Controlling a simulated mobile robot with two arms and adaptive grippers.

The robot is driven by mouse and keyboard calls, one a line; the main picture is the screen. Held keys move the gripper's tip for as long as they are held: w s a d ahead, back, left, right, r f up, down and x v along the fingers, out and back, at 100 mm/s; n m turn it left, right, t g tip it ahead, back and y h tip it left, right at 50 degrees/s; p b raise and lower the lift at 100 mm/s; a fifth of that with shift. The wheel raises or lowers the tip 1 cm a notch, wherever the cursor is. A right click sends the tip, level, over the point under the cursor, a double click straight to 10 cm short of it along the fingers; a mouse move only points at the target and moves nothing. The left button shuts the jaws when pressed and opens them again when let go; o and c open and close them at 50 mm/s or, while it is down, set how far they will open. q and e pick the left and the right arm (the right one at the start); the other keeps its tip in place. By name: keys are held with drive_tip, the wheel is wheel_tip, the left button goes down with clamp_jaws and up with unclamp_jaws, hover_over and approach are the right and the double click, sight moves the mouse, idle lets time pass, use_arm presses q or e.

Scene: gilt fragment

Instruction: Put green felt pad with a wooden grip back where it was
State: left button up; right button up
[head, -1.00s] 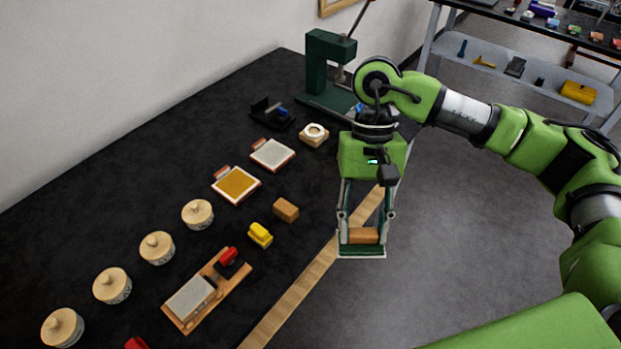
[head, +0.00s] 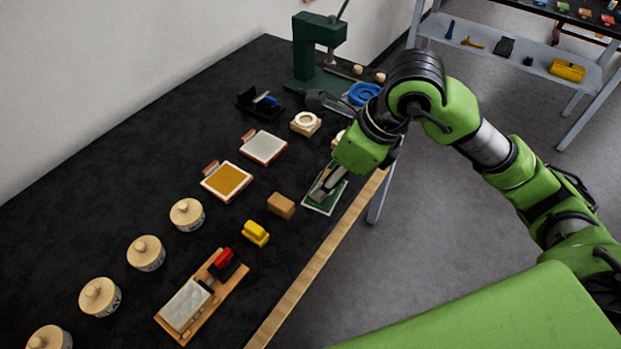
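The green felt pad (head: 325,204) lies at or just above the dark table near its wooden front edge, right of a plain wooden block. Its pale rim shows around the green. My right gripper (head: 321,192) points down onto the pad, with its fingers right over the middle. The wooden grip is hidden behind the fingers, so I cannot tell whether they are closed on it or apart. My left gripper is not in view.
The wooden block (head: 281,205) and a yellow block (head: 256,233) stand left of the pad. A framed amber pad (head: 227,181), a framed grey pad (head: 264,147), several lidded jars and a green press (head: 318,50) stand farther off. A sharpening-stone board (head: 201,298) is at the front.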

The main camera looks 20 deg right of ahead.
drive_tip(key=shift+w+d+r+m, duration=0.15)
drive_tip(key=shift+w+m, duration=0.1)
drive_tip(key=shift+m, duration=0.45)
drive_tip(key=w+f+p, duration=0.1)
drive_tip(key=w+f, duration=0.1)
drive_tip(key=w, duration=0.2)
drive_tip(key=w+f+p, duration=0.2)
drive_tip(key=w+f, duration=0.1)
drive_tip(key=w, duration=0.1)
drive_tip(key=w+d+f+p, duration=0.1)
drive_tip(key=w+f, duration=0.2)
drive_tip(key=w, duration=0.1)
drive_tip(key=shift+w+f+p, duration=0.25)
drive_tip(key=shift+w+p, duration=0.1)
drive_tip(key=shift+w+d+f, duration=0.1)
drive_tip(key=shift+w+f, duration=0.5)
drive_tip(key=shift+f, duration=0.15)
wheel_tip(320, 180, down, 2)
drive_tip(key=shift+f+p, duration=0.15)
drive_tip(key=shift+p, duration=0.9)
drive_tip(key=shift+f, duration=0.3)
drive_tip(key=shift+f, duration=0.1)
